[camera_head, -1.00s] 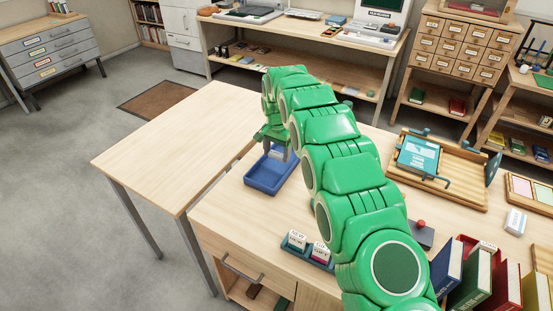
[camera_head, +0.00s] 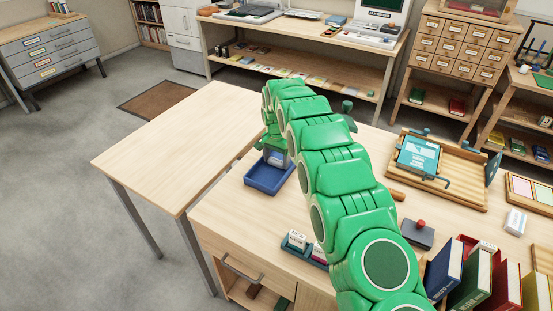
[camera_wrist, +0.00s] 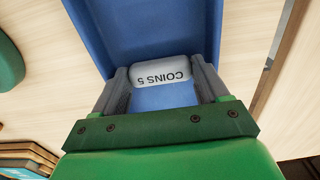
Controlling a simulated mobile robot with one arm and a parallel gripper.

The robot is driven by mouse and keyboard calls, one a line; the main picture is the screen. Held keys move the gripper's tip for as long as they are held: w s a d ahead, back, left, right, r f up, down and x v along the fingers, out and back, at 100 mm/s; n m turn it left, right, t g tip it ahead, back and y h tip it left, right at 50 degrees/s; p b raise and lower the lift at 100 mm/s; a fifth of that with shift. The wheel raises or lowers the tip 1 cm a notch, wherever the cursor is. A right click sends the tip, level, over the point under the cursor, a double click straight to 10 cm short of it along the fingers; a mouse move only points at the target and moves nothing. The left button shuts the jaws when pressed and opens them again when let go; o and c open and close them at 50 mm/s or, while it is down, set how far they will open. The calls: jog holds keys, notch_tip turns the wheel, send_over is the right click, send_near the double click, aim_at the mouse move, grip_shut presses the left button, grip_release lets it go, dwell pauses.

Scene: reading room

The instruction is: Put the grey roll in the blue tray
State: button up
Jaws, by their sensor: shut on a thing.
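The grey roll (camera_wrist: 160,70), a pale cylinder marked "COINS 5", lies crosswise between my two fingertips in the wrist view. My gripper (camera_head: 276,160) is shut on it, one finger at each end. In the head view the roll is small and partly hidden by my gripper. The blue tray (camera_head: 265,186) sits on the wooden desk directly below my gripper. In the wrist view the blue tray (camera_wrist: 140,25) lies behind the roll. I cannot tell whether the roll touches the tray floor.
Nearby on the desk are a stamp holder (camera_head: 295,241), a brown cylinder (camera_head: 397,195), a dark box with a red knob (camera_head: 417,236), and a wooden frame (camera_head: 462,190). Books (camera_head: 480,275) stand at the front right. The adjoining tabletop (camera_head: 175,145) at left is clear.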

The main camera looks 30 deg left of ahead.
aim_at(277, 160)
jog(key=shift+f, duration=0.1)
jog(key=o, duration=1)
jog(key=shift+c, duration=0.2)
notch_tip(277, 160, up, 12)
